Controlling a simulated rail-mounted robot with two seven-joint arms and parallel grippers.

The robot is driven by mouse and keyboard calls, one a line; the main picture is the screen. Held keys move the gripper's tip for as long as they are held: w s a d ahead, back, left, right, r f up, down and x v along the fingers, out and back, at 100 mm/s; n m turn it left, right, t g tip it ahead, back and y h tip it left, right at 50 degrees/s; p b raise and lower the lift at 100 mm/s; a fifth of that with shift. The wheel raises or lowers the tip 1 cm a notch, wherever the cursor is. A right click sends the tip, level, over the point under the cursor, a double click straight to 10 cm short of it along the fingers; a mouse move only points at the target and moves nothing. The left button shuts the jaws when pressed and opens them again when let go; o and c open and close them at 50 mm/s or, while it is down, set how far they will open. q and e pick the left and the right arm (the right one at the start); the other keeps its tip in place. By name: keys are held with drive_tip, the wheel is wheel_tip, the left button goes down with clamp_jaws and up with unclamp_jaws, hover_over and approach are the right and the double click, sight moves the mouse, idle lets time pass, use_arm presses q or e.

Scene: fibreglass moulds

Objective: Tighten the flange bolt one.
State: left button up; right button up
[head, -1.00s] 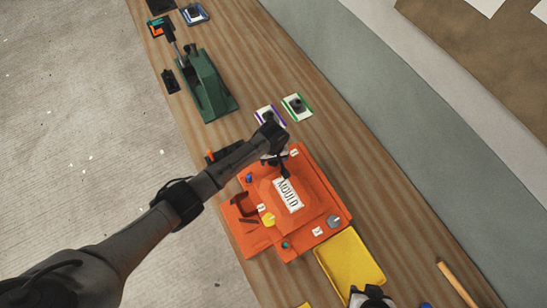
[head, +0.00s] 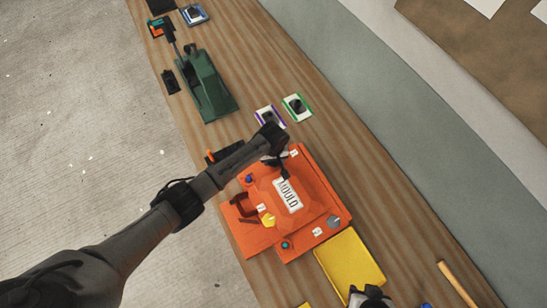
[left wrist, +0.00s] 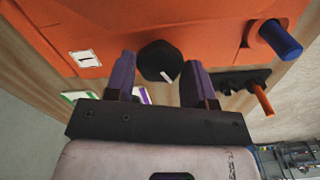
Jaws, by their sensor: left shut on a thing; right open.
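The orange mould (head: 318,190), marked MOULD, lies on the wooden bench. My left gripper (head: 281,170) is over its far edge. In the left wrist view, my left gripper (left wrist: 158,82) has its two purple fingers on either side of a black bolt head (left wrist: 158,58) with a white mark. The gripper is shut on this bolt, which stands at the mould beside a white label (left wrist: 86,58) that seems to read 1. In the head view the gripper and arm hide the bolt. My right gripper (head: 370,297) is open and only partly in view at the bottom edge.
Other coloured knobs on the mould are blue (head: 249,179), yellow (head: 268,220), teal (head: 285,245) and grey (head: 333,221). A yellow tray (head: 350,262) lies close to the mould. A green stand (head: 210,90) and small labelled trays (head: 297,107) are farther along the bench.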

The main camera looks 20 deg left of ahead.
use_arm(q)
drive_tip(key=shift+r+m+p, duration=0.15)
drive_tip(key=shift+m+p, duration=0.45)
drive_tip(key=shift+m, duration=0.1)
drive_tip(key=shift+f+m+p, duration=0.2)
drive_tip(key=shift+m+p, duration=0.15)
drive_tip(key=shift+m, duration=0.55)
drive_tip(key=o, duration=0.9)
